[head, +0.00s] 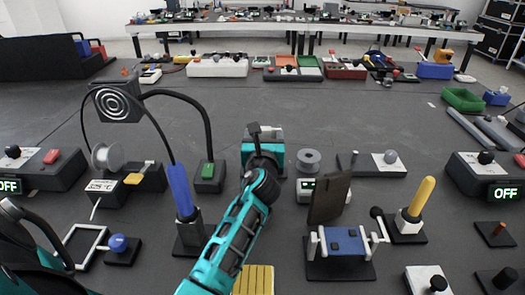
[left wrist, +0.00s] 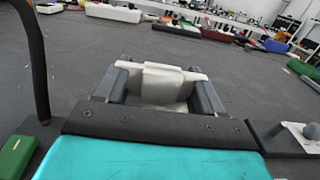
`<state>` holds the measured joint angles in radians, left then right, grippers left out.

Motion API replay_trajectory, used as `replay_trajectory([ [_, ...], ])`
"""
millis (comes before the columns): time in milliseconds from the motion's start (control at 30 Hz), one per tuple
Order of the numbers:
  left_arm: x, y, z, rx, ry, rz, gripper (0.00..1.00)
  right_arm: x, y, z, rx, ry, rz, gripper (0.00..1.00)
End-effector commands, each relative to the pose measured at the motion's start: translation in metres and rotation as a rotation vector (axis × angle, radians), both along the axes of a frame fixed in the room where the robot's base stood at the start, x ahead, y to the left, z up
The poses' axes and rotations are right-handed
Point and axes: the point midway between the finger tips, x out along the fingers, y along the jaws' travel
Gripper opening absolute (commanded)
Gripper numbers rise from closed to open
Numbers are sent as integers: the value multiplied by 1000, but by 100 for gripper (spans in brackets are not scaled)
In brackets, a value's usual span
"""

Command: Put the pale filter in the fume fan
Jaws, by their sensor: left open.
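The fume fan (head: 118,103) is a dark square box with white rings on its face, at the left of the head view. A pale yellow ribbed panel (head: 253,282), which looks like the filter, lies low in the middle of the bench, partly behind my left arm. My left gripper (head: 264,133) reaches far past the panel, to the right of the fan, and is open. In the left wrist view, a pale block (left wrist: 162,85) shows between the dark fingers; I cannot tell whether it is part of the gripper. My right gripper is out of view.
A dark upright panel (head: 329,197) over a blue clamp (head: 345,243) stands right of my arm.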

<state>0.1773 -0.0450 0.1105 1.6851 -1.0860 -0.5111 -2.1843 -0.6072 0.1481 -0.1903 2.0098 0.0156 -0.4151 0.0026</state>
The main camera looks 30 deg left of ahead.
Motion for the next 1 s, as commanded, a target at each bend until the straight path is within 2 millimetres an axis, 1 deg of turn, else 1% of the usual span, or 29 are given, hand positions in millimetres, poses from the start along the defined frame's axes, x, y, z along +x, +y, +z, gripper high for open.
replay_trajectory([
  [167,0,0,0,0,0,0,68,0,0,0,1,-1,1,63],
  [200,0,0,0,0,0,0,66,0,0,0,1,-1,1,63],
  [900,0,0,0,1,1,0,0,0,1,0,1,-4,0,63],
  [1000,0,0,0,1,0,0,0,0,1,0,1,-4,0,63],
])
